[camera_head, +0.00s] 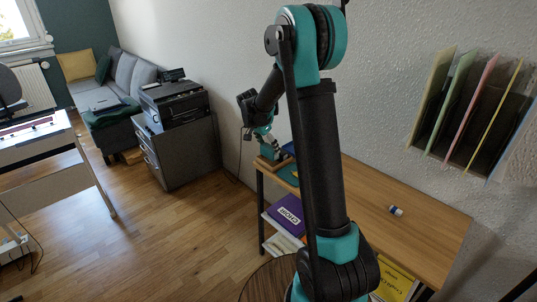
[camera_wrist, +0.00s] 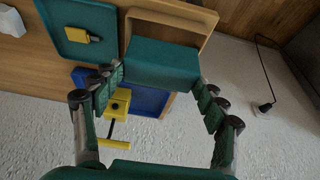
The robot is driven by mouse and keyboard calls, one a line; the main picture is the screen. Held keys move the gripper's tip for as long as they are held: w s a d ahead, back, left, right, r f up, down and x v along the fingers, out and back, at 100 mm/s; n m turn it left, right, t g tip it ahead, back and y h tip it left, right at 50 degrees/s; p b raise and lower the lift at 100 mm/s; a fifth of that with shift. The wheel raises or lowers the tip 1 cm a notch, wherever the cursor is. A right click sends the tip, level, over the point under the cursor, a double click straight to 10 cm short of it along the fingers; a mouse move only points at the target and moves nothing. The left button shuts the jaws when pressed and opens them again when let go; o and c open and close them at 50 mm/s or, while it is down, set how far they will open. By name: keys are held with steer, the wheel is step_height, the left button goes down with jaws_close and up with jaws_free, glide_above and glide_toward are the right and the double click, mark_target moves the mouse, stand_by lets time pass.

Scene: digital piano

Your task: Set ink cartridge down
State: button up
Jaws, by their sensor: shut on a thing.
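A teal block (camera_wrist: 160,65), which seems to be the ink cartridge, sits between the fingers of my gripper (camera_wrist: 160,82). The gripper is shut on it from both sides. In the head view my gripper (camera_head: 264,136) is at the far end of the desk, with the teal block (camera_head: 269,152) low over a wooden tray (camera_head: 272,164). In the wrist view the block overlaps the wooden tray (camera_wrist: 206,26), whose floor is mostly hidden. I cannot tell whether the block touches the tray.
A teal tray (camera_wrist: 66,50) with a small yellow item (camera_wrist: 80,35) lies beside the wooden tray. A blue thing (camera_wrist: 150,101) and a yellow-black item (camera_wrist: 119,104) are close to the fingers, near the wall. The desk (camera_head: 420,222) is mostly clear, with a small white-blue object (camera_head: 396,210).

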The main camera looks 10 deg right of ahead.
mark_target(267, 149)
steer(key=shift+f, duration=2.05)
steer(key=o, duration=1.1)
steer(key=shift+o, duration=0.2)
steer(key=v, duration=1.2)
steer(key=s+d+f+n+y, duration=0.1)
steer(key=s+d+f+n, duration=0.1)
steer(key=s, duration=0.9)
steer(key=s+d+f+n+t+y, duration=0.1)
steer(key=s+d+f+n, duration=0.2)
steer(key=s, duration=0.7)
steer(key=s+d+f+n+y, duration=0.1)
steer(key=s+d+f+n, duration=0.1)
steer(key=s+n, duration=0.4)
steer(key=s+f, duration=0.1)
steer(key=s, duration=0.4)
steer(key=shift+s+d+f+t+y, duration=0.3)
steer(key=shift+d+f+t, duration=0.1)
